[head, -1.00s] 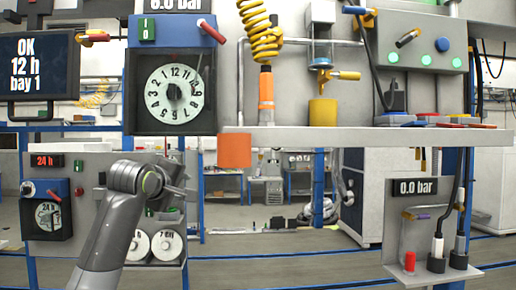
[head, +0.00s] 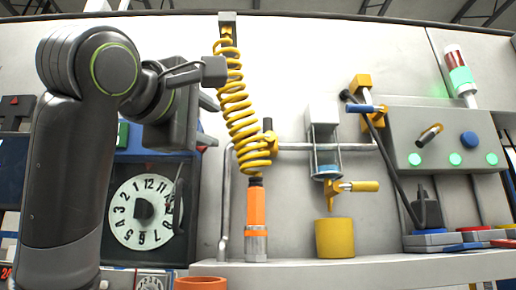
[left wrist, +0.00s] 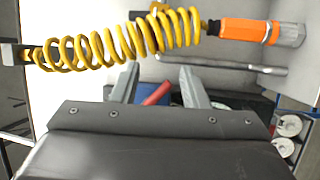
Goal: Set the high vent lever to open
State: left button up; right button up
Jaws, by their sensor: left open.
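My left gripper (head: 212,86) is raised at the upper left of the head view, beside the yellow coiled hose, and its fingers are open. In the left wrist view, a red lever (left wrist: 157,94) on a blue panel (left wrist: 148,101) shows between the two spread fingers, apart from both. It lies tilted and looks deeper in than the fingertips. No label shows on it, so I cannot tell for certain that it is the high vent lever. In the head view my arm and gripper hide the top of the dial box (head: 112,215) where this lever sits. My right gripper is not in view.
The yellow coiled hose (head: 236,105) hangs close beside my gripper, above an orange nozzle (head: 256,210). A grey pipe (head: 226,195) runs behind. A blue-handled lever (head: 366,108) and a yellow lever (head: 360,186) are further right. A shelf (head: 390,268) runs below.

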aim_at(244, 134)
pick_arm(q)
jog(key=p+x, duration=0.2)
jog(key=x, duration=0.1)
jog(key=p+x, duration=0.3)
jog(key=x, duration=0.1)
jog(key=r+p+x, duration=0.1)
jog(key=p+x, duration=0.2)
jog(key=x, duration=0.1)
jog(key=shift+r, duration=0.1)
jog(key=p+x, duration=0.2)
jog(key=x, duration=0.1)
jog(key=shift+p+x, duration=0.3)
jog(key=shift+x, duration=0.45)
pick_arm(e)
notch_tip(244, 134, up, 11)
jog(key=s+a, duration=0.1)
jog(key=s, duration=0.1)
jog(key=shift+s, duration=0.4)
pick_arm(q)
grip_shut()
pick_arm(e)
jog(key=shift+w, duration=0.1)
